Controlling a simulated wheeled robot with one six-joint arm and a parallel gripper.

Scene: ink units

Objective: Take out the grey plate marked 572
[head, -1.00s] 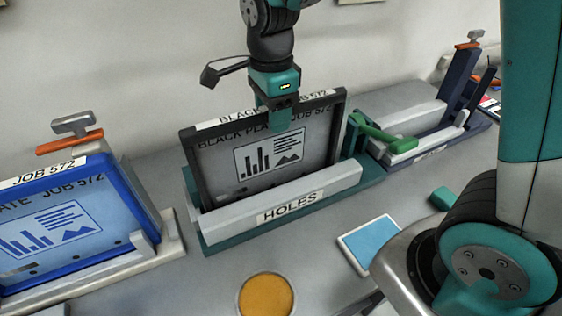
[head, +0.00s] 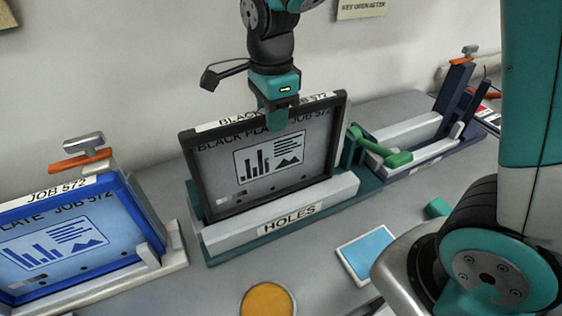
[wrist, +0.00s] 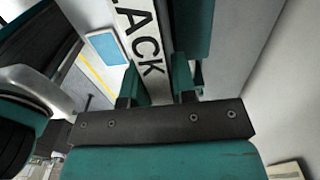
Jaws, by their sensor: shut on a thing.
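The grey plate (head: 225,170) has a black frame, a printed chart, and a label reading "BLACK PLATE JOB 572", partly covered by my gripper. My gripper (head: 287,118) is shut on the middle of its top edge. In the wrist view, the fingers of my gripper (wrist: 158,92) stand on either side of the labelled edge (wrist: 140,40), where "LACK" can be read. The plate is upright, behind the pale bar of the teal holder marked HOLES (head: 290,222). Its lower frame edge shows just above the bar. Whether it still touches the holder is hidden.
A blue-framed plate marked JOB 572 (head: 60,235) stands in a pale holder with an orange lever at left. An empty dark blue holder (head: 420,160) is at right. A green lever (head: 385,150) lies beside the teal holder. A blue card (head: 368,255) and orange disc (head: 268,300) lie in front.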

